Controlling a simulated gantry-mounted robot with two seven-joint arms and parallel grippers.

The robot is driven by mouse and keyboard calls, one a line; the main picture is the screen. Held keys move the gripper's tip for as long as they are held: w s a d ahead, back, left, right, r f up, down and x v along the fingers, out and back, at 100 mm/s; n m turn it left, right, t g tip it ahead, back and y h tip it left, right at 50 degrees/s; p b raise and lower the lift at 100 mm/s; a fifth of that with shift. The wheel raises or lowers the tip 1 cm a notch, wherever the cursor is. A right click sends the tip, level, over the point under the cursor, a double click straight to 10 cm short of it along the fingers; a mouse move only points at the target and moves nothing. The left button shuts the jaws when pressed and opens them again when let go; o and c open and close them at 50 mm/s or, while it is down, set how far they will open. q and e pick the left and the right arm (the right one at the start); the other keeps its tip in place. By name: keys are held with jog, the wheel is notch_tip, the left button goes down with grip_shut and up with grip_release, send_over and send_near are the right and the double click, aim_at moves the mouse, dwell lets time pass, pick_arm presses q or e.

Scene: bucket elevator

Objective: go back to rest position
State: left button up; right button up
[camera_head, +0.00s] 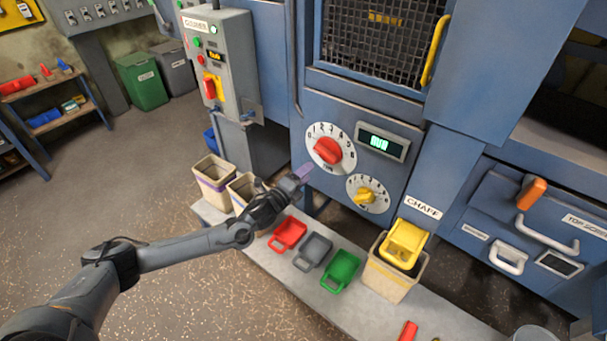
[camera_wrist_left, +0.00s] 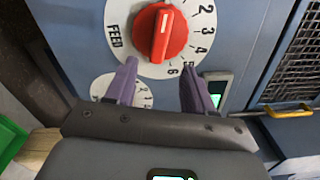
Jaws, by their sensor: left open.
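My left arm reaches in from the lower left in the head view. Its gripper (camera_head: 301,173) is just in front of the blue machine panel, below and left of the red dial (camera_head: 327,150). In the left wrist view my left gripper (camera_wrist_left: 158,82) shows two purple fingers spread apart with nothing between them. The red dial (camera_wrist_left: 162,35) with its FEED scale is beyond the fingertips, and the gap to it is hard to judge. A lower white dial (camera_wrist_left: 140,98) is partly hidden behind one finger. My right gripper is not in view.
A yellow dial (camera_head: 366,196) and a lit green display (camera_head: 382,144) are on the panel. Red (camera_head: 288,234), grey (camera_head: 313,251) and green (camera_head: 341,270) scoops stand on the ledge below. A yellow scoop (camera_head: 404,243) sits in the CHAFF bin (camera_head: 388,281). Open floor lies left.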

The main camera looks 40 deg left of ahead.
pick_arm(q)
jog(key=shift+s, duration=0.15)
dwell(0.3)
jog(key=s+d+f+g+p, duration=0.1)
jog(key=s+d+f+g, duration=0.2)
jog(key=f, duration=0.5)
jog(key=s+d+f+n+g+p, duration=0.1)
jog(key=s+d+f+n, duration=0.1)
jog(key=s+d, duration=0.35)
jog(key=s+d+f+n+g+h+p, duration=0.1)
jog(key=s+d+f+n, duration=0.15)
jog(key=s+d, duration=0.3)
jog(key=s+d+f+n+g, duration=0.1)
jog(key=s+d+f+n, duration=0.15)
jog(key=s+d, duration=0.35)
jog(key=s+d+r+n+g+p, duration=0.1)
jog(key=s+d+r+n+g, duration=0.1)
jog(key=s+r+n+g, duration=0.35)
jog(key=s+d+r+n+g, duration=0.1)
jog(key=s+r+n+g, duration=0.2)
jog(key=s+n, duration=0.55)
notch_tip(320, 180, up, 38)
jog(key=s+m+p, duration=0.2)
jog(key=m+p, duration=0.1)
jog(key=p, duration=3.5)
jog(key=shift+s+r, duration=0.2)
jog(key=shift+s, duration=0.05)
